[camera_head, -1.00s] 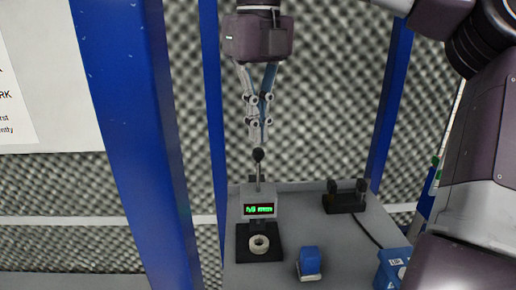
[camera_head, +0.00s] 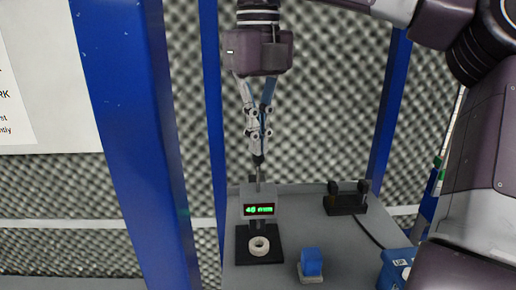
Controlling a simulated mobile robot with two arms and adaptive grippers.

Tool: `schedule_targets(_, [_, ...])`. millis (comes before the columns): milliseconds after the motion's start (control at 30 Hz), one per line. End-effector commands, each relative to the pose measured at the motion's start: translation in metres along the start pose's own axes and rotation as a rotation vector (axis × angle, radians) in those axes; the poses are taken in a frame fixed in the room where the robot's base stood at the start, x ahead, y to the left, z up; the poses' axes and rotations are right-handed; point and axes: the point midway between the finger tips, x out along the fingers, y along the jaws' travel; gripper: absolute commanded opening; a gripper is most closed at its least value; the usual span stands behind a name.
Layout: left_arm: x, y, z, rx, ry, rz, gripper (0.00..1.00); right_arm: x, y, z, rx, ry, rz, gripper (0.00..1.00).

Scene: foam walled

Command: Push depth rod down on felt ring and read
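The depth gauge stands on the grey bench, with a grey head, a green lit display (camera_head: 258,209) and a black base plate (camera_head: 243,250). The display seems to read "40 mm", though the digits are small. The pale felt ring (camera_head: 259,246) lies on the base plate under the head. The depth rod (camera_head: 258,174) rises upright from the top of the head. My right gripper (camera_head: 257,152) points down from above, its fingers together at the rod's dark knob, which they largely hide. Whether they grip or only press the knob is unclear. My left gripper is out of view.
A blue block (camera_head: 311,262) on a pale base stands right of the gauge. A black cradle (camera_head: 345,199) with a cable sits at the back right. A blue box (camera_head: 396,268) is at the front right. Blue posts (camera_head: 215,130) flank the bench (camera_head: 300,225).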

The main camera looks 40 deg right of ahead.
Motion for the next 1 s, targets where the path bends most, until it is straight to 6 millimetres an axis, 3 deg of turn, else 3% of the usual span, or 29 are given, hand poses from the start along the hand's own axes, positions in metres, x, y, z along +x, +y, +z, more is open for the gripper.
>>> schedule_targets(1000, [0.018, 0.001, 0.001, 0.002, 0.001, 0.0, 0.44, 0.026, 0.0, 0.0, 0.0, 0.0, 0.0, 0.0])
